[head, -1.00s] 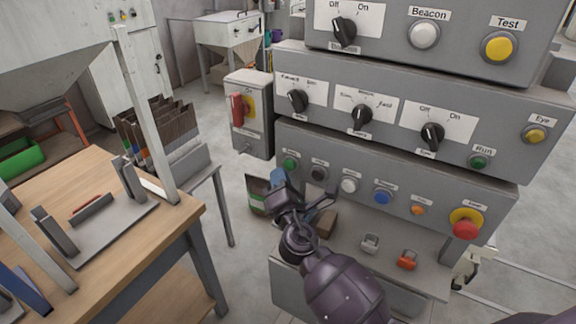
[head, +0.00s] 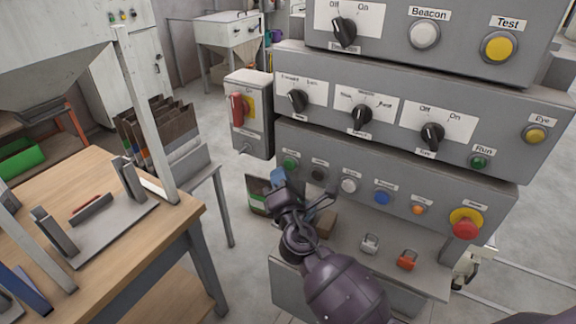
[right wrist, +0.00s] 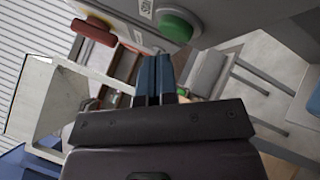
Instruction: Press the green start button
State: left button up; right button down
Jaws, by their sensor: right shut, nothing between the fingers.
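The green start button (head: 290,163) is at the left end of the lowest row on the grey control panel (head: 330,153); its small label is hard to read. It also shows large near the top of the right wrist view (right wrist: 180,24). My right gripper (head: 278,178) is just below and left of this button in the head view. Its blue fingers (right wrist: 155,75) are together and empty, pointing toward the panel's lower edge. A gap shows between the fingertips and the button in the wrist view. My left gripper is not in view.
Black (head: 318,173), white (head: 349,185) and blue (head: 383,197) buttons continue the row, with a red stop button (head: 466,224) at its right end. Another green button, Run (head: 478,162), sits higher right. A red switch handle (head: 237,108) is left. A wooden table (head: 150,245) stands left.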

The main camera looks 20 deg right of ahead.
jog(key=shift+w+d, duration=0.1)
jog(key=shift+w+d, duration=0.2)
jog(key=shift+d, duration=0.05)
jog(key=shift+w+d, duration=0.15)
jog(key=shift+d, duration=0.1)
dwell(0.7)
jog(key=shift+a, duration=0.1)
jog(key=s+a, duration=0.4)
jog(key=a, duration=0.1)
jog(key=shift+s+a+b, duration=0.3)
jog(key=shift+a+b, duration=0.05)
jog(key=shift+a, duration=0.05)
dwell(1.0)
